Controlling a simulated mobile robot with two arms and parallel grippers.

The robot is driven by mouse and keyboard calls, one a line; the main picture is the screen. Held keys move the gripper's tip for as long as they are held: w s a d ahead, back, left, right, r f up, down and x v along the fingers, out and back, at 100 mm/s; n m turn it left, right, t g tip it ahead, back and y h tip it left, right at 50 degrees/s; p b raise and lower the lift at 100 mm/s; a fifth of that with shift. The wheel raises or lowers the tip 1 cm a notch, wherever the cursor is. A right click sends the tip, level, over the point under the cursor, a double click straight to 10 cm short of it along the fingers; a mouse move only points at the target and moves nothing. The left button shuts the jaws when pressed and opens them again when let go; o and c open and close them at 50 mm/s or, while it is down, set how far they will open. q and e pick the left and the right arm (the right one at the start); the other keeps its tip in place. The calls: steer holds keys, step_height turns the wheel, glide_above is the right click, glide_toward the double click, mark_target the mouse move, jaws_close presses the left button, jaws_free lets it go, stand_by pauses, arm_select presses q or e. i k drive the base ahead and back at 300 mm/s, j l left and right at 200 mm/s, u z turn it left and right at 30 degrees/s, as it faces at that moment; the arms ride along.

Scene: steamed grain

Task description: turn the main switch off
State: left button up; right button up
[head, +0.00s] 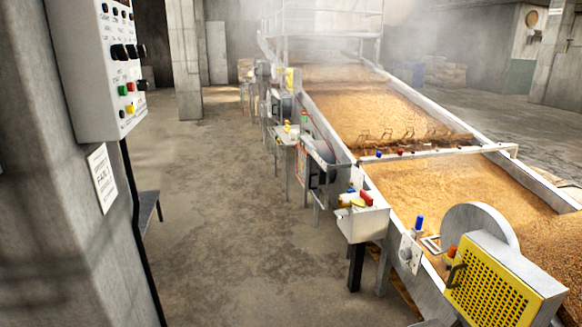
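A pale control panel (88,75) is fixed to the concrete pillar at the left. It carries rows of small dark knobs, larger black knobs (120,52), a green button (122,90), a red button (130,87) and a yellow button (130,109). The labels are too small to read, so I cannot tell which control is the main switch or how it is set. Small boxes with coloured controls also sit along the grain conveyor, one of them a white box (362,222) with red and yellow parts. Neither of my grippers is in view.
A long metal conveyor bed of steaming grain (380,110) runs along the right. A yellow perforated guard (490,295) stands at its near end. A white notice (102,178) hangs below the panel. The concrete floor (225,210) between pillar and conveyor is clear.

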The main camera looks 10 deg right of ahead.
mark_target(366, 198)
steer(key=i+z, duration=0.2)
steer(key=i, duration=0.45)
steer(key=i+j+z, duration=0.15)
steer(key=i, duration=0.45)
steer(key=i+j+z, duration=0.2)
steer(key=i, duration=0.45)
steer(key=l, duration=0.1)
